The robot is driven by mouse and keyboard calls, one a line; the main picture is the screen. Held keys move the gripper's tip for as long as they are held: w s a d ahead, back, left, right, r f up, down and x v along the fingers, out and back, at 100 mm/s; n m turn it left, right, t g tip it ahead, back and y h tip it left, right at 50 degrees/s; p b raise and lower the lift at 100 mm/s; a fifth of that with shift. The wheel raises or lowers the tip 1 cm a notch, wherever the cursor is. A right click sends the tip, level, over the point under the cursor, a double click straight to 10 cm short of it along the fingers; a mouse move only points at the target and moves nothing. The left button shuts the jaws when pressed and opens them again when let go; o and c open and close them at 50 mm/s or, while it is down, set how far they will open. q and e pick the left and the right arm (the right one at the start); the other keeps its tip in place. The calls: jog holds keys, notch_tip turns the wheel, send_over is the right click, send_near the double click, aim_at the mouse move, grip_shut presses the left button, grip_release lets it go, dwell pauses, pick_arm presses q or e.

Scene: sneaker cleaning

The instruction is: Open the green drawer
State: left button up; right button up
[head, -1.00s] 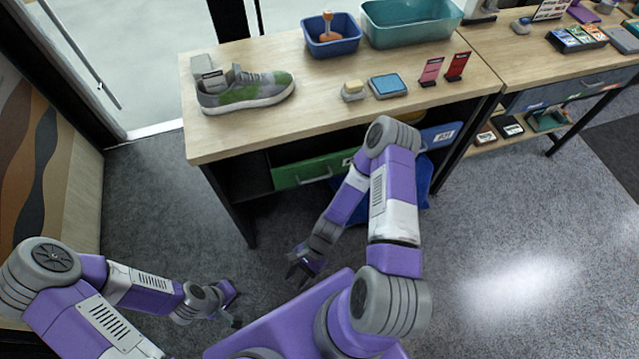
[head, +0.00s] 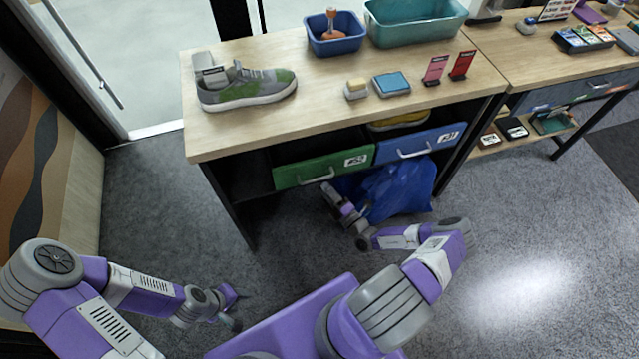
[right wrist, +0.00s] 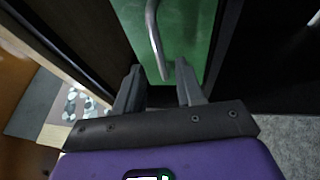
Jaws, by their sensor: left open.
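The green drawer (head: 308,168) is under the left part of the workbench, with a pale label and a metal bar handle (head: 318,181). My right gripper (head: 329,189) is just below and at the right end of that handle. In the right wrist view the green drawer front (right wrist: 190,30) fills the top middle, and the handle (right wrist: 154,35) reaches down between the tips of my right gripper (right wrist: 158,75). The two fingers are apart; I cannot tell whether they touch the handle. My left gripper (head: 228,306) is low at the left, open, away from the drawer.
A blue drawer (head: 417,145) is to the right of the green one, with something yellow above its front. A blue bag (head: 400,190) hangs below. A sneaker (head: 245,88), a blue bin (head: 335,38) and a teal bin (head: 412,25) stand on the workbench (head: 230,135).

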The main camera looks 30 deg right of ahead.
jog(key=shift+b+x, duration=0.35)
jog(key=shift+x, duration=1.8)
grip_shut()
jog(key=shift+a, duration=0.1)
